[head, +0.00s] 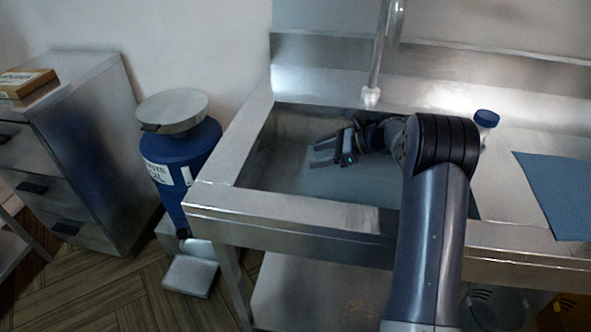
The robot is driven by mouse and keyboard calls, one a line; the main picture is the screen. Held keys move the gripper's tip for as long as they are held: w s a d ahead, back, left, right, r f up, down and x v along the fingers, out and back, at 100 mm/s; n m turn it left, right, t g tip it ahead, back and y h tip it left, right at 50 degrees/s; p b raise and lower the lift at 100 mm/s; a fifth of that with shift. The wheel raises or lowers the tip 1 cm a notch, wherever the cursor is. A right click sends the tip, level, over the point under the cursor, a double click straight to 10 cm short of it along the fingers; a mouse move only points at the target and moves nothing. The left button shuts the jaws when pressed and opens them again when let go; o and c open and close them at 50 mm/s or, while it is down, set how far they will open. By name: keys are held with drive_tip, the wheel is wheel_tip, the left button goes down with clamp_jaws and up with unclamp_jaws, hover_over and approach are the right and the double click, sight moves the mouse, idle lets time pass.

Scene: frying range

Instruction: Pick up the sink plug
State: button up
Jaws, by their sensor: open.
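The steel sink basin (345,190) lies in the middle of the head view, set into a steel counter. My gripper (322,153) is down inside the basin, reaching from the right towards its left back part. Its jaws are open, pointing left. I cannot make out the sink plug; my gripper and arm cover part of the basin. Whether anything lies between the fingers is too small to tell.
A tap (378,60) rises at the sink's back edge. A blue-capped bottle (486,120) and a blue cloth (557,190) are on the counter to the right. A blue waste drum (180,160) stands left of the sink, beside a drawer cabinet (85,110). The basin's front is clear.

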sight(296, 163)
drive_tip(key=b+x, duration=0.1)
drive_tip(key=x, duration=0.5)
drive_tip(key=shift+s+f, duration=0.1)
drive_tip(key=shift+s, duration=0.05)
drive_tip(key=c, duration=1.1)
